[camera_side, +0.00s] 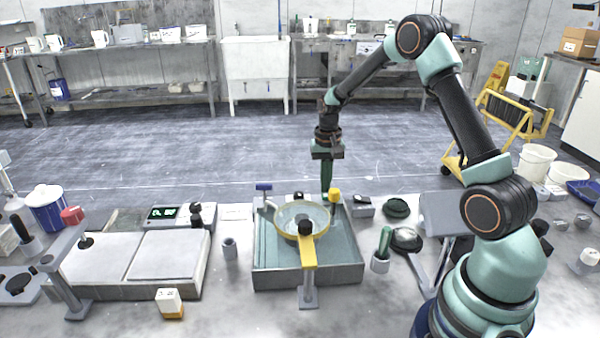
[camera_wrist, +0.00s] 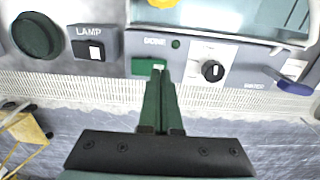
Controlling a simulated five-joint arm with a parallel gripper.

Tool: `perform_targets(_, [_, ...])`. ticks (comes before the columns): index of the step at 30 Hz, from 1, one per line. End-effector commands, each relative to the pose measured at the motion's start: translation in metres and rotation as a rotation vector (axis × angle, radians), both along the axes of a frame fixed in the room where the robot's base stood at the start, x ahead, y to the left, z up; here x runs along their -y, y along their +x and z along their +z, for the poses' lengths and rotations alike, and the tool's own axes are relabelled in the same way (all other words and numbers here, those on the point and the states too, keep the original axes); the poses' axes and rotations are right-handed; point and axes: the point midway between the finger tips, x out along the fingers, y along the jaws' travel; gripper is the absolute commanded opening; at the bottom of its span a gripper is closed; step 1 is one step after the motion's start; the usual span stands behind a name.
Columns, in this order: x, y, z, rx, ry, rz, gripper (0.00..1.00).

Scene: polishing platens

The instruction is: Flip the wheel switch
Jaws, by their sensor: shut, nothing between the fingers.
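My gripper (camera_wrist: 160,76) is shut and empty, with its green fingers together and pointing at the panel along the machine's edge. The fingertips overlap a green plate (camera_wrist: 139,66) with a small white part, which looks like the wheel switch; the label above it is too blurred to be sure. I cannot tell whether they touch it. A green dot (camera_wrist: 176,43) lies just above right of the plate. In the side view my gripper (camera_side: 326,190) points down behind the machine's tray (camera_side: 310,276), which holds the round platen (camera_side: 287,219). The switch's face is hidden there.
A black knob (camera_wrist: 212,70) on a white plate sits right of the fingertips, and a blue lever (camera_wrist: 293,87) farther right. A LAMP switch box (camera_wrist: 95,48) and a dark green disc (camera_wrist: 37,35) are on the left. A yellow arm (camera_side: 308,250) crosses the tray's front.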

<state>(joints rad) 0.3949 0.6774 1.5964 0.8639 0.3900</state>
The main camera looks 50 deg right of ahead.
Motion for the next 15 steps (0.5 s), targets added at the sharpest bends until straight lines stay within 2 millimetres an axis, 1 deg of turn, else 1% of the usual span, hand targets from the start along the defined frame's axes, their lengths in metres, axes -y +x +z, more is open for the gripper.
perform_targets(1, [-0.0003,-0.0005,-0.0044,-0.002,0.001,0.000,0.00])
perform_targets(4, [-0.0003,-0.0001,-0.0086,-0.001,0.001,0.000,0.00])
perform_targets(15, [-0.0003,0.0002,-0.0101,0.000,0.000,0.000,0.00])
